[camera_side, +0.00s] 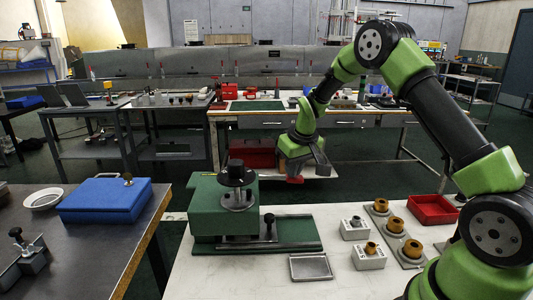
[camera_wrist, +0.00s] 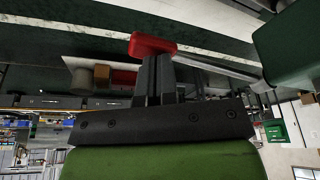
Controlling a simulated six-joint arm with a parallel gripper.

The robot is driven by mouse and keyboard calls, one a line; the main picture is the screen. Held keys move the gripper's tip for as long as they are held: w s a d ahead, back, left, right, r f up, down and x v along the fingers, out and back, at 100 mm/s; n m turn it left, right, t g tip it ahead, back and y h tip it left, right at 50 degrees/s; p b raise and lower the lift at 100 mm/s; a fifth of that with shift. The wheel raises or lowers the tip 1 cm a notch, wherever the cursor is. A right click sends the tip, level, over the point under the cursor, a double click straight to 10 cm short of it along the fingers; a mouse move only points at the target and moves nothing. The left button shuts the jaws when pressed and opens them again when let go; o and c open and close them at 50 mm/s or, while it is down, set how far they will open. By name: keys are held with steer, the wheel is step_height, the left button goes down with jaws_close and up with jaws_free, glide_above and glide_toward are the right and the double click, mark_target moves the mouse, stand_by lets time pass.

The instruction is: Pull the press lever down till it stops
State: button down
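A red handle (camera_side: 295,179) shows just below my gripper. In the wrist view the red handle (camera_wrist: 151,45) lies at the tips of my gripper (camera_wrist: 154,62), whose fingers are close together. A grey rod (camera_wrist: 215,68) runs from it towards a green housing (camera_wrist: 295,45). I cannot tell whether fingertips and handle touch.
Grey-white blocks with brown rings (camera_side: 367,255) and a red tray (camera_side: 433,209) stand to the right on the bench. A small metal tray (camera_side: 311,267) lies in front of the press. A blue box (camera_side: 104,200) is on the dark table at left.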

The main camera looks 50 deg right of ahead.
step_height(320, 180, up, 11)
stand_by(1.4)
step_height(320, 180, up, 4)
steer(key=shift+f, duration=0.1)
stand_by(0.5)
steer(key=s+a+r+t+y, duration=0.1)
steer(key=s+a+r+t, duration=0.1)
steer(key=s+a+r, duration=0.7)
steer(key=s+a+f+t+y, duration=0.1)
steer(key=s+a+f, duration=0.1)
steer(key=s+a, duration=0.2)
steer(key=s+a+f+m+t, duration=0.1)
steer(key=s+a+f, duration=0.2)
steer(key=s, duration=0.8)
steer(key=shift+s+a+f+y, duration=0.15)
steer(key=shift+a+f+y, duration=0.1)
steer(key=shift+a+y, duration=0.15)
